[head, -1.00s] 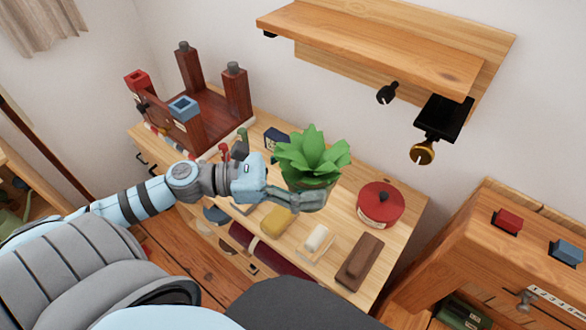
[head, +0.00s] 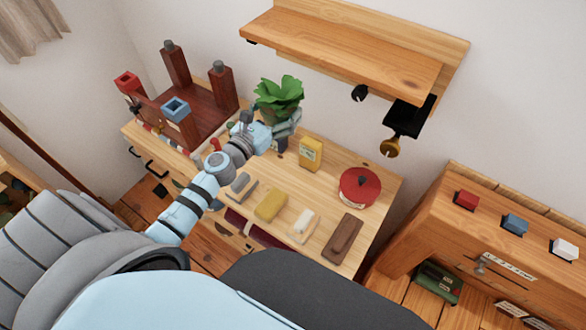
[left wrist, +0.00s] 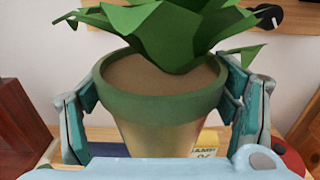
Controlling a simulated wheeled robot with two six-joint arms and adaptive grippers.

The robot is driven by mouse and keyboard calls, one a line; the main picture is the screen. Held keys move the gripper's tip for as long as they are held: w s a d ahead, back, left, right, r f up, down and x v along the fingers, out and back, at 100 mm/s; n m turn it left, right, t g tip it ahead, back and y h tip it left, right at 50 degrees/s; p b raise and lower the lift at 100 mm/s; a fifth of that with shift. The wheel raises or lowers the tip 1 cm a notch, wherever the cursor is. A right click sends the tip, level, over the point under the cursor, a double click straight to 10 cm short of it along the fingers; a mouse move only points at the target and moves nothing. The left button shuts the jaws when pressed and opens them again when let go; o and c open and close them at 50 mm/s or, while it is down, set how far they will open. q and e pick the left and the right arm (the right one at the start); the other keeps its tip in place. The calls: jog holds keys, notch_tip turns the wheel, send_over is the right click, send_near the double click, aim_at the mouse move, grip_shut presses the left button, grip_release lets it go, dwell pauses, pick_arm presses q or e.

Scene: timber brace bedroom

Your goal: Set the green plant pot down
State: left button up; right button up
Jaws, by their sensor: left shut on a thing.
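The green plant pot (left wrist: 160,105) fills the middle of the left wrist view, upright, with a broad green rim, brown soil and large green leaves. In the head view its plant (head: 279,97) shows near the back of the wooden dresser top (head: 330,230). My left gripper (head: 286,126) is shut on the pot, with one finger pad on each side of it in the left wrist view (left wrist: 155,115). The pot's base is hidden, so I cannot tell whether it touches the wood. My right gripper is not in view.
A yellow box (head: 311,153) stands right of the pot, and a red round tin (head: 360,187) farther right. A yellow block (head: 270,206), a white bar (head: 303,222) and a brown block (head: 343,238) lie in front. A dark wooden rack (head: 195,110) stands left; a wall shelf (head: 350,60) hangs above.

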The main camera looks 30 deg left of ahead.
pick_arm(q)
notch_tip(320, 180, down, 20)
jog(key=b, duration=1.7)
jog(key=shift+r+b, duration=0.1)
jog(key=shift+b, duration=0.2)
jog(key=shift+r, duration=0.15)
jog(key=o, duration=1.5)
jog(key=shift+f, duration=0.25)
jog(key=shift+c, duration=0.2)
jog(key=o, duration=0.4)
jog(key=shift+r, duration=0.1)
jog(key=shift+o, duration=0.2)
jog(key=shift+r, duration=0.1)
